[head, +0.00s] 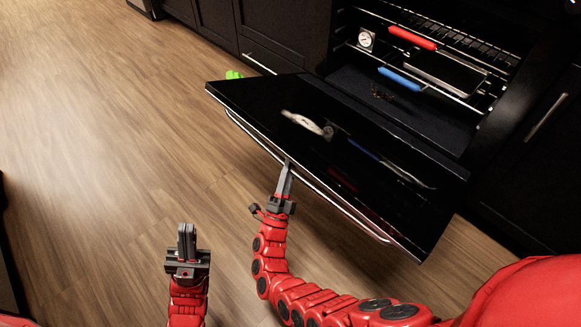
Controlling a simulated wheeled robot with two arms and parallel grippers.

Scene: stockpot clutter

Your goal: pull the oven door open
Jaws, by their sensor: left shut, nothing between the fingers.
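The black oven door (340,155) is swung down and out from the oven, well open, with its inner face up. Its long metal handle (345,208) runs along the outer edge. My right gripper (288,165) has its fingertips at the handle, near its middle. The fingers look close together, but I cannot tell whether they are shut on the bar. My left gripper (187,230) is shut and empty, over the floor to the left of the door and apart from it.
A green thing (233,75) lies behind the door's left corner. Wood floor (110,130) at left is clear.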

